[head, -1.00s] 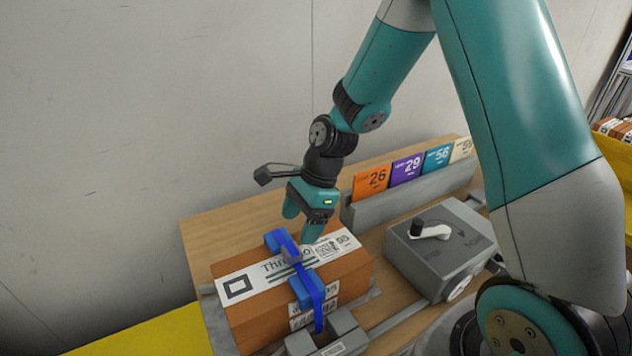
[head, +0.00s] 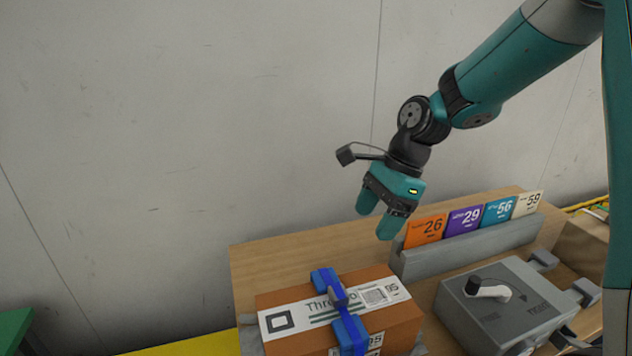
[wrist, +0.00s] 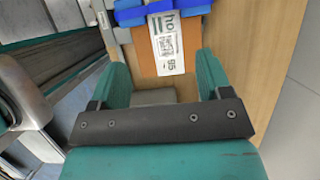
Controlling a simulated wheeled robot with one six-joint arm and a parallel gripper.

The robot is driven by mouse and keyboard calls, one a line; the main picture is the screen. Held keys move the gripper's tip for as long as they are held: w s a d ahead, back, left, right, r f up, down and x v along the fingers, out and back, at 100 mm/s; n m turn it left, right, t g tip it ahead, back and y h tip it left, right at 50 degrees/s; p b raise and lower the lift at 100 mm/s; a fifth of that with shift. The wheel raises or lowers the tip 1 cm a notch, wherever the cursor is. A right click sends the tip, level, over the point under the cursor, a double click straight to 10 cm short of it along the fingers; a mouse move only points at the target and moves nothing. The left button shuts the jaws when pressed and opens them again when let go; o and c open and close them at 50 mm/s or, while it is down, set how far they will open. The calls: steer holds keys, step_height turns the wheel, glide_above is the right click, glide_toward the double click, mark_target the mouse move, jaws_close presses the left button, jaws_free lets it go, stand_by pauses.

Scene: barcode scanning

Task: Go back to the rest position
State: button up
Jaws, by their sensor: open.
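My gripper (head: 377,225) is open and empty, raised above the table behind the cardboard box. Its two teal fingers also show spread apart in the wrist view (wrist: 165,80). The brown box (head: 405,325) sits at the front of the wooden table, with a white label strip (head: 283,322) along its top. A blue clamp or strap piece (head: 350,330) lies across the box top. The box, its label end reading 95, and the blue piece also show at the top of the wrist view (wrist: 170,40). The fingers are apart from all of these.
A grey rack (head: 470,248) holds orange, purple, blue and cream numbered cards at the table's back right. A grey device (head: 510,305) with a black-and-white lever stands right of the box. The table's back left (head: 275,262) is bare. A plain wall stands behind.

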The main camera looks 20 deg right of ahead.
steer(key=s+a+r+n, duration=0.3)
steer(key=s+a+n, duration=0.2)
steer(key=s+n, duration=0.5)
steer(key=s+a+r+n, duration=0.3)
steer(key=s+a+n, duration=0.3)
steer(key=s+n, duration=0.4)
steer(key=n, duration=0.5)
steer(key=shift+a, duration=0.1)
stand_by(0.6)
